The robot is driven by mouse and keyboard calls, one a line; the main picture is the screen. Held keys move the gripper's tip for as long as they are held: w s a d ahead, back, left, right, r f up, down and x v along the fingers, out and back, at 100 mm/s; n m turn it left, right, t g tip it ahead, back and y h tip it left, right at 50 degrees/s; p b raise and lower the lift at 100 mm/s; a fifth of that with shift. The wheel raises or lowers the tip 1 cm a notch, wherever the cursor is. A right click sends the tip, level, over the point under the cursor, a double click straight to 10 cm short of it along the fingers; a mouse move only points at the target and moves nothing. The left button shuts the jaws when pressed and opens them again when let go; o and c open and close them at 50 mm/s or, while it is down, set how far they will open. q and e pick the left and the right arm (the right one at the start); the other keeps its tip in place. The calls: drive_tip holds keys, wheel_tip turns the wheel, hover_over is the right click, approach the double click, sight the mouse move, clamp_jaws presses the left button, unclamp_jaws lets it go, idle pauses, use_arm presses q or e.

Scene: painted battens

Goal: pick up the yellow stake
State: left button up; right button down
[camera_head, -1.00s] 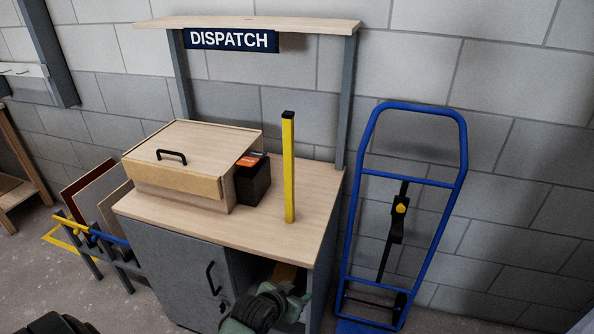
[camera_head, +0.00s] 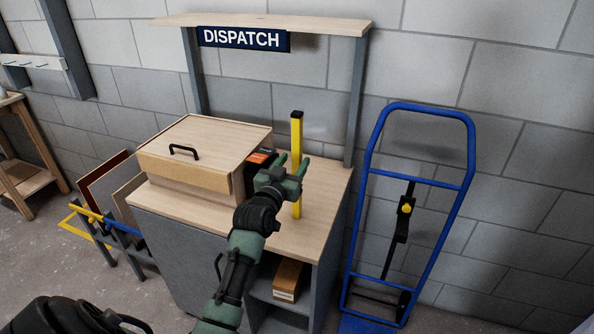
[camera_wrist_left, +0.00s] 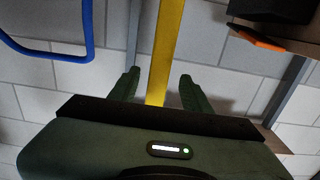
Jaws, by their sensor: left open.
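The yellow stake (camera_head: 297,138) stands upright on the light wood top of the dispatch bench and has a black cap. My left gripper (camera_head: 294,163) is in front of the stake at about mid-height, open, with its fingers pointing toward the wall. In the left wrist view the yellow stake (camera_wrist_left: 166,45) runs between the two spread fingers of my left gripper (camera_wrist_left: 159,82), with a gap on each side. The gripper hides part of the stake in the head view, but its lower end shows below. My right gripper is not in view.
An upper shelf with a DISPATCH sign (camera_head: 241,38) is above. A blue hand truck (camera_head: 465,190) leans at the right.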

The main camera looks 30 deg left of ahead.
use_arm(q)
drive_tip(key=x, duration=0.1)
drive_tip(key=p+x, duration=0.1)
drive_tip(key=x, duration=0.2)
drive_tip(key=shift+w+d+r+p, duration=0.1)
drive_tip(key=shift+d+r+p, duration=0.05)
drive_tip(key=shift+r+p, duration=0.2)
drive_tip(key=shift+w+a+f, duration=0.15)
drive_tip(key=shift+w+a, duration=0.05)
drive_tip(key=shift+w, duration=0.4)
drive_tip(key=shift+c, duration=0.6)
clamp_jaws()
